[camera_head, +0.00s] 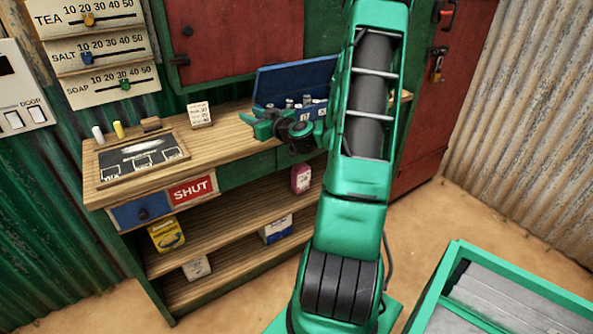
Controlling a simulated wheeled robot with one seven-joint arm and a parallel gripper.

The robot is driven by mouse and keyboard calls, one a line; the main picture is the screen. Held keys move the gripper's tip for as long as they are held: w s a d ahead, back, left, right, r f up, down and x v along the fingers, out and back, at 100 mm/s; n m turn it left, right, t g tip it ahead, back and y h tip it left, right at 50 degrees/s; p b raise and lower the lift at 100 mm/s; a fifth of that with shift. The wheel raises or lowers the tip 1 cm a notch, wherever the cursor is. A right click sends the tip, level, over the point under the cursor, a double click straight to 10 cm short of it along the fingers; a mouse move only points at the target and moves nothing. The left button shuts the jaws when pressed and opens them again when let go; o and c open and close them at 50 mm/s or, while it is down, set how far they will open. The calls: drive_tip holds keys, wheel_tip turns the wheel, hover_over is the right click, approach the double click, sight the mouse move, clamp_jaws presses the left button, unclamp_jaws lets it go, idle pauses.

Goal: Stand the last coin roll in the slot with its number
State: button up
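An open blue box (268,88) stands on the wooden counter, with its lid raised at the back. Several short pale coin rolls (290,103) stand inside it; my arm hides its right part. White marks show at the box front, but numbers there are too small to read. My gripper (254,123), green with a dark wrist, is in front of the box's left end, above the counter, pointing left. Its fingers are too small to tell whether they are apart. I see no coin roll clearly between them, and cannot single out the last roll.
The counter (229,139) holds a price card (200,114), a framed slate (113,163), and white (98,135) and yellow (118,130) sticks. Packets stand on shelves below. A red SHUT sign (193,190) hangs in front. A green-edged crate (452,262) is at lower right. Counter space left of my gripper is clear.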

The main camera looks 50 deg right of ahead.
drive_tip(key=s+a+f+n+g+y, duration=0.2)
drive_tip(key=s+a+g, duration=0.2)
drive_tip(key=a, duration=0.4)
drive_tip(key=s+a+f+n+g+y, duration=0.2)
drive_tip(key=s+a+f+g+y, duration=0.15)
drive_tip(key=a, duration=0.45)
drive_tip(key=s+r+m+g, duration=0.2)
drive_tip(key=s+m+g, duration=0.1)
drive_tip(key=s, duration=0.6)
drive_tip(key=s+a+r+m+g+h, duration=0.1)
drive_tip(key=s+m+g, duration=0.2)
drive_tip(key=s, duration=0.6)
drive_tip(key=s+a+r+m+g+h, duration=0.1)
drive_tip(key=s+r+m+g, duration=0.1)
drive_tip(key=s, duration=0.8)
drive_tip(key=shift+r+m+g, duration=0.35)
drive_tip(key=shift+m+g, duration=0.2)
drive_tip(key=shift+m, duration=0.15)
drive_tip(key=shift+h, duration=0.25)
